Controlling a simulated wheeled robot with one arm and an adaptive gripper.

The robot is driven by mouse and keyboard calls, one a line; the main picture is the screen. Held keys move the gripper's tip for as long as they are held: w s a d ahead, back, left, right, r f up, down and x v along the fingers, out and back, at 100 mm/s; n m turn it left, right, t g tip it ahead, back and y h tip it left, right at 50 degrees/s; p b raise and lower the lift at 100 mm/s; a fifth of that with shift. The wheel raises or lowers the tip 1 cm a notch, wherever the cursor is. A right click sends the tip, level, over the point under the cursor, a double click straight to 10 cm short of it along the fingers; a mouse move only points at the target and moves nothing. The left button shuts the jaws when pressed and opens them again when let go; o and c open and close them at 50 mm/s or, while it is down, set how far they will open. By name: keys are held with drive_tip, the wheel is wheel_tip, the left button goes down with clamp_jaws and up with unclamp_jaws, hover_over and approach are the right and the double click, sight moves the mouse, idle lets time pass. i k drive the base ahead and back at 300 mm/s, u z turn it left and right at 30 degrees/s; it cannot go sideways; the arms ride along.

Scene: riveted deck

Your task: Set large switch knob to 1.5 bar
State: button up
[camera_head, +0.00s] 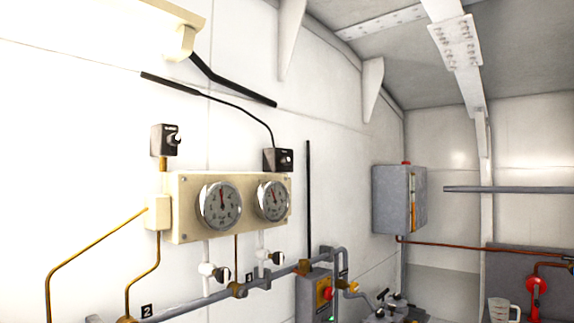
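Two small dark switch boxes with knobs are on the white wall. The left switch box (159,140) has a knob (174,140) on its right side and sits above the gauge panel. The right switch box (277,160) has a small pale knob (287,159) and stands at the panel's upper right edge. I cannot tell which is the large switch knob, and their labels are too small to read. Two round gauges, a left gauge (220,206) and a right gauge (271,201), are on the cream panel (180,215); their exact readings are not legible. My gripper is not in view.
Grey pipes (200,302) with white-bodied valves (212,270) run below the panel. A grey cabinet (391,199) hangs on the wall further right. A box with red and green buttons (317,294) stands lower centre. A clear jug (499,309) and red valve (536,285) are at right.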

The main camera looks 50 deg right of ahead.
sight(285, 160)
drive_tip(key=z, duration=1.35)
drive_tip(key=k, duration=0.5)
drive_tip(key=z, duration=1.35)
drive_tip(key=i, duration=0.95)
drive_tip(key=u, duration=2.3)
